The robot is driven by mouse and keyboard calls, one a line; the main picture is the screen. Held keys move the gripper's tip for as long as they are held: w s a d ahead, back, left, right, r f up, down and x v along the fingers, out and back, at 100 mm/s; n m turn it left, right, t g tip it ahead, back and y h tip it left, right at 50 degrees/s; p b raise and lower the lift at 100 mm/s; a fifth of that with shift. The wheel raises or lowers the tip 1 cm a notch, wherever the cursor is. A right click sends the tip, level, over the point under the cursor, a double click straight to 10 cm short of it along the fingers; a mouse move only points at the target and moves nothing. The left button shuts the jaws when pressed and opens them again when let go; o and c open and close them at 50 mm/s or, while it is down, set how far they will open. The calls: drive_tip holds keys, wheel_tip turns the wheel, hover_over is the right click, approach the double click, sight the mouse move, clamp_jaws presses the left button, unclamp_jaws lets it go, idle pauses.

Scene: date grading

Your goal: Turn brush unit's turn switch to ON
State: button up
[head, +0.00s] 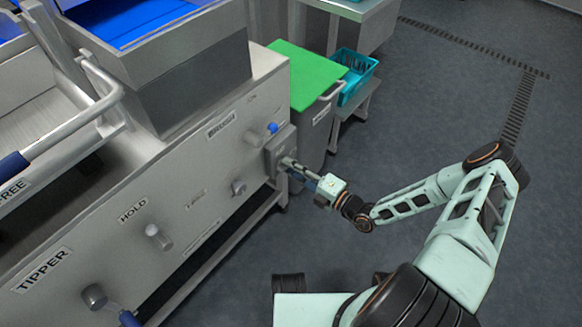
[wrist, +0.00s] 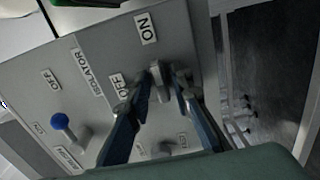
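The turn switch (wrist: 158,76) is a grey knob on a grey panel, between my fingertips in the wrist view. An ON label (wrist: 145,27) is above it and an OFF label (wrist: 119,86) is to its left. I cannot tell exactly which way the knob points. My gripper (wrist: 160,88) has its two dark blue fingers apart, one on each side of the knob; firm contact does not show. In the head view my gripper (head: 286,163) reaches the grey switch box (head: 280,142) at the right end of the machine's front, and hides the knob.
Other knobs (head: 238,187) line the machine's front, with HOLD and TIPPER labels further left. A green-topped unit (head: 308,75) and teal crate (head: 357,72) stand behind. Floor at right is clear.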

drive_tip(key=shift+o, duration=0.5)
drive_tip(key=v, duration=1.2)
